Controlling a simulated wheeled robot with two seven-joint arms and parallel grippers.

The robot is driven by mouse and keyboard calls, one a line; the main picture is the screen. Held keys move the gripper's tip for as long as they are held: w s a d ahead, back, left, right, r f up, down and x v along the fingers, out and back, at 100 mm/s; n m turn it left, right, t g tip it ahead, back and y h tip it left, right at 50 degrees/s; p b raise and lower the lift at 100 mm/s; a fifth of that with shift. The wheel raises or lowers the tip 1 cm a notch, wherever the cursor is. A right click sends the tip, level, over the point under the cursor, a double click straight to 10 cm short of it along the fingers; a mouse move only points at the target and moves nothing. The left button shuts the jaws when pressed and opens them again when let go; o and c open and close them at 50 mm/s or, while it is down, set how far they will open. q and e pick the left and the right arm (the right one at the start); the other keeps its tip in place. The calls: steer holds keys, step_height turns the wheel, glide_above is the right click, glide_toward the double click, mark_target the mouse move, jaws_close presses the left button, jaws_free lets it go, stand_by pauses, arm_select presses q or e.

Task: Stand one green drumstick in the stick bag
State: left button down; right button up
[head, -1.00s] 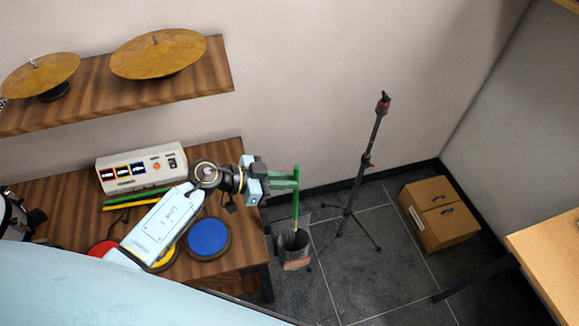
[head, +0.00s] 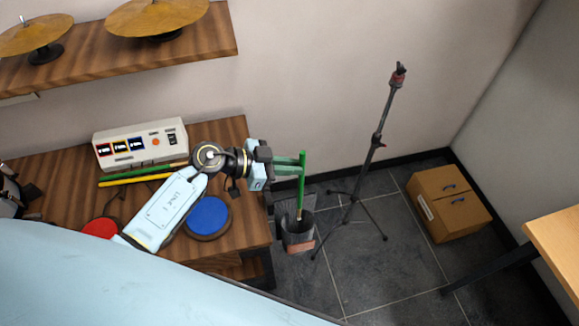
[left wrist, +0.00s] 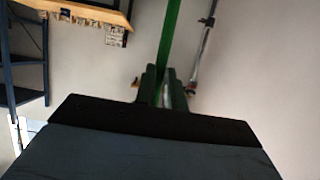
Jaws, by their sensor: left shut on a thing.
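My left gripper (head: 298,164) is shut on a green drumstick (head: 301,185), which stands upright in its jaws. The drumstick also shows in the left wrist view (left wrist: 170,40), rising between the fingertips (left wrist: 163,88). The dark stick bag (head: 297,240) with an orange-red patch is at the right side of the wooden table. The drumstick's pale lower end is at the bag's mouth in the head view; I cannot tell how deep it reaches. Another green drumstick (head: 135,174) lies on the table. My right gripper is not in view.
A yellow stick (head: 135,181), a white control box (head: 140,143), a blue pad (head: 208,216) and a red pad (head: 101,228) are on the table (head: 230,150). A tripod stand (head: 372,155) stands close right of the bag. Cymbals (head: 155,17) sit on a shelf above.

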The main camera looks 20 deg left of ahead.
arm_select(q)
step_height(320, 180, down, 11)
steer(key=b, duration=0.5)
stand_by(0.6)
steer(key=shift+r, duration=0.1)
steer(key=c, duration=1.4)
jaws_free()
steer(key=p+v, duration=0.1)
steer(key=v, duration=1.2)
steer(key=shift+s+a+p, duration=0.15)
steer(key=shift+p, duration=0.15)
